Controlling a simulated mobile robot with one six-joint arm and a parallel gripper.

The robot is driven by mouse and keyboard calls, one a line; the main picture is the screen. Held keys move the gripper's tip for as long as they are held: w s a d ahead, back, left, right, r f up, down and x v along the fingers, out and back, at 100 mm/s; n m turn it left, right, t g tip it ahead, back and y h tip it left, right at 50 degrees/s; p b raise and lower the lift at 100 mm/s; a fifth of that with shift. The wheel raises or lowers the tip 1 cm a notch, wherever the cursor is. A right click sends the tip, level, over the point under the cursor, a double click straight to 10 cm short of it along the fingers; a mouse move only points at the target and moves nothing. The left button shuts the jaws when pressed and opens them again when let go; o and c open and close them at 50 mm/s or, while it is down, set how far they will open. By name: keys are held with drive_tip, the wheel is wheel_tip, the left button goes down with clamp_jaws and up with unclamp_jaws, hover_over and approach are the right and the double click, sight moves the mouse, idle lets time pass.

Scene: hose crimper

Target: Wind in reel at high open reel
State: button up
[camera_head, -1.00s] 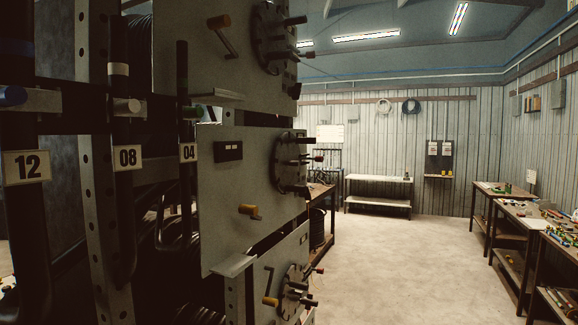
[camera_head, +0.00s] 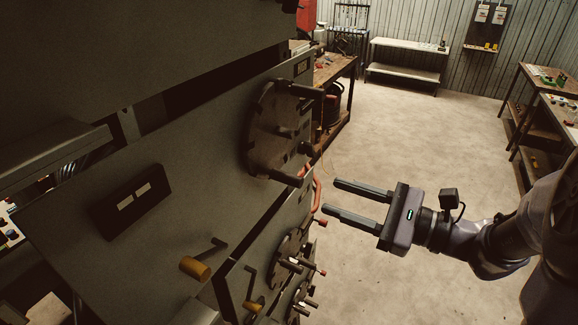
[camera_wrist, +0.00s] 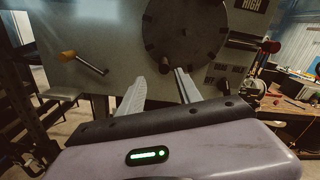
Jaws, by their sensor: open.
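The high reel is a dark round disc (camera_head: 275,135) with dark pegs on a grey panel (camera_head: 180,180). In the wrist view the disc (camera_wrist: 186,25) is cut off at the top, beside a label reading HIGH (camera_wrist: 251,4). A crank with a yellow-orange handle (camera_head: 195,267) sits low on the same panel; the handle also shows at the left of the wrist view (camera_wrist: 67,56). My gripper (camera_head: 331,196) is open and empty, its fingers pointing at the panel, right of and below the disc. In the wrist view a lower peg appears near the fingertips (camera_wrist: 171,74).
Lower reels with pegs and red-tipped handles (camera_head: 296,255) are below the high panel. A wooden workbench (camera_head: 338,68) stands beyond it, and a white shelf table (camera_head: 408,48) at the back. Benches (camera_head: 543,105) line the right. The floor (camera_head: 430,140) between is clear.

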sight(301, 183)
drive_tip(key=p+x, duration=0.2)
drive_tip(key=x, duration=0.9)
drive_tip(key=shift+w+d, duration=0.1)
drive_tip(key=shift+w, duration=0.2)
drive_tip(key=shift+w+f, duration=0.1)
drive_tip(key=shift+w, duration=0.2)
drive_tip(key=shift+s, duration=0.1)
clamp_jaws()
